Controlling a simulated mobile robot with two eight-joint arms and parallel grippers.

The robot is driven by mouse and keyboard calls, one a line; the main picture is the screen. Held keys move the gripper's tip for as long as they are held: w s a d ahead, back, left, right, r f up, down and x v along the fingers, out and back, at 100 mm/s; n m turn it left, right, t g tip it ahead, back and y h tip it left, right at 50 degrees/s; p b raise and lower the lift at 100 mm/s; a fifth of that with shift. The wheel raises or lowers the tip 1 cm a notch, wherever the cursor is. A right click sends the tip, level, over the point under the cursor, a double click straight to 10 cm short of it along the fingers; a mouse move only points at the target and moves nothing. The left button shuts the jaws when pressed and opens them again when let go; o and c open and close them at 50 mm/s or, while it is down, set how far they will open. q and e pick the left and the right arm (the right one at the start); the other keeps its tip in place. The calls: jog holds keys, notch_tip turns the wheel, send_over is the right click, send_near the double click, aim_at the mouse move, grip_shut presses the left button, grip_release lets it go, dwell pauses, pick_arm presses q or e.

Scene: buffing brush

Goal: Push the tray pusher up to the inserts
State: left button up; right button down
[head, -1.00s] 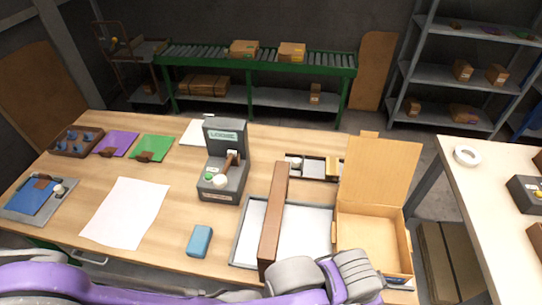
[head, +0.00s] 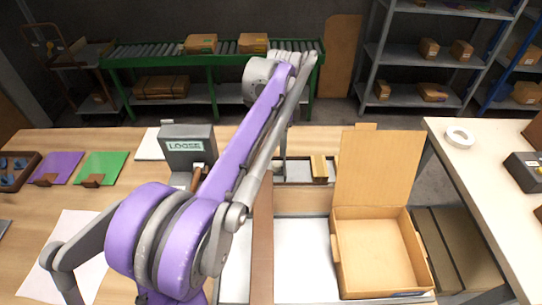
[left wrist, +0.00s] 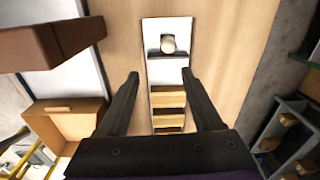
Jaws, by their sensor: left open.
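The tray pusher (left wrist: 168,43), a round pale knob on a dark crosspiece, sits near the far end of a narrow tray in the left wrist view. Several tan inserts (left wrist: 168,98) lie across the near part of that tray, with bare pale floor between them and the pusher. In the head view the narrow tray (head: 295,179) and inserts (head: 319,168) show right of my left arm, which hides the pusher. My left gripper (left wrist: 160,73) is open and empty, its fingers apart above the tray. My right gripper is out of view.
An open cardboard box (head: 378,252) stands right of the narrow tray. A brown bar (head: 262,240) lies across a larger pale tray in front. A grey device marked LOOSE (head: 187,145) is partly behind my arm. Bare wood flanks the tray in the wrist view.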

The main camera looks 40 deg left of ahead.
aim_at(278, 163)
pick_arm(q)
jog(key=shift+m, duration=0.3)
jog(key=f, duration=0.3)
jog(key=a+f+b, duration=0.1)
jog(key=f, duration=0.3)
jog(key=w+a+f+b, duration=0.1)
jog(key=f, duration=0.3)
grip_shut()
dwell(1.0)
